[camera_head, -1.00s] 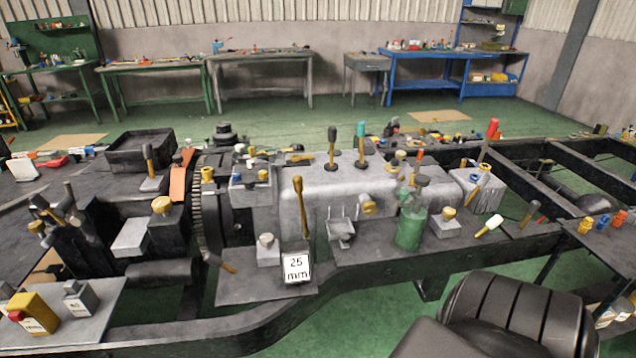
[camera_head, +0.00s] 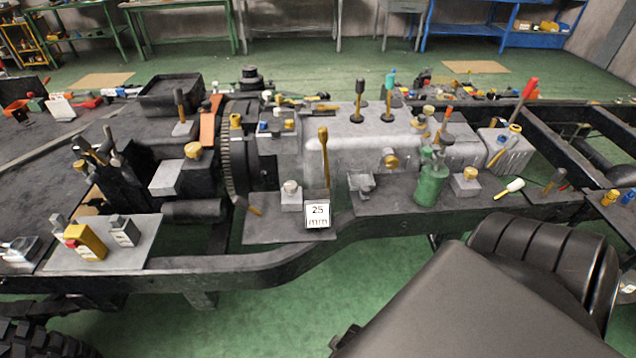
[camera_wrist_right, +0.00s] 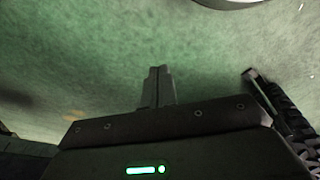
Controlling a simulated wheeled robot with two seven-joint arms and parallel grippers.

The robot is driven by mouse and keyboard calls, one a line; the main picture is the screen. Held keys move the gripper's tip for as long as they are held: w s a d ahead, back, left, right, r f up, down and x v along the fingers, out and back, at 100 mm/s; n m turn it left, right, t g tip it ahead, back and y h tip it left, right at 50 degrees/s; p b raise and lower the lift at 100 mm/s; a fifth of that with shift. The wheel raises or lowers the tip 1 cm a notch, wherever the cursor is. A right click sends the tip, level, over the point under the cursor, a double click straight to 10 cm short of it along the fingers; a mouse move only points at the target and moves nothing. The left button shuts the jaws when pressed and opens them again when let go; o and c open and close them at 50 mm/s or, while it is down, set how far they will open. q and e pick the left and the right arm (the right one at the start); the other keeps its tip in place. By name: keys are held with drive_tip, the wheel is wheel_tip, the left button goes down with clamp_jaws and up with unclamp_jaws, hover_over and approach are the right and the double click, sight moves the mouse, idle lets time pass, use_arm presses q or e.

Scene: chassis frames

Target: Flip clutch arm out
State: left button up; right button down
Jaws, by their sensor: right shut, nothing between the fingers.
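A slim upright lever with a yellow-brown handle (camera_head: 323,157) stands beside the grey gearbox housing (camera_head: 350,135), behind a "25 mm" sign (camera_head: 317,214). A short brown rod (camera_head: 255,211) sticks out low beside the toothed flywheel ring (camera_head: 229,160). I cannot tell for certain which of these is the clutch arm. My right gripper (camera_wrist_right: 158,72) is shut and empty in the right wrist view, over green floor and away from the drivetrain parts. Neither gripper shows in the head view.
The dark chassis rail (camera_head: 270,262) runs along the near side. A large black ribbed shape (camera_head: 545,255) fills the lower right. A green bottle (camera_head: 431,183) stands right of the sign. A light plate (camera_head: 135,255) at the left holds a yellow box (camera_head: 87,241). Green floor is clear below the rail.

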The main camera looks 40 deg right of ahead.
wheel_tip(320, 180, up, 10)
drive_tip(key=w+p, duration=0.1)
drive_tip(key=w, duration=0.1)
drive_tip(key=w+d+r+n+t, duration=0.3)
drive_tip(key=w+d+r, duration=0.2)
drive_tip(key=w+r, duration=0.2)
drive_tip(key=w+d+r+n+t+h+p, duration=0.1)
drive_tip(key=w+d+r+n+t, duration=0.3)
drive_tip(key=w+d+r, duration=0.2)
drive_tip(key=w+d+r+n+t+h+p, duration=0.1)
drive_tip(key=w+d+r+n+t, duration=0.3)
drive_tip(key=w+r, duration=0.5)
drive_tip(key=shift+w+d+r, duration=0.15)
drive_tip(key=shift+w+d, duration=0.5)
drive_tip(key=shift+w, duration=0.25)
drive_tip(key=shift+w+d+r, duration=0.1)
drive_tip(key=shift+w+d, duration=0.5)
drive_tip(key=shift+w, duration=0.25)
drive_tip(key=w+d+r+n+t, duration=0.3)
drive_tip(key=w+d+r+n, duration=0.1)
drive_tip(key=w+d+r, duration=0.1)
wheel_tip(320, 180, up, 2)
drive_tip(key=shift+w+d+t, duration=0.15)
drive_tip(key=shift+d+t, duration=0.25)
drive_tip(key=shift+d, duration=0.05)
drive_tip(key=w+d+p, duration=0.4)
drive_tip(key=w, duration=0.4)
drive_tip(key=shift+d+f, duration=0.15)
drive_tip(key=shift+d, duration=0.2)
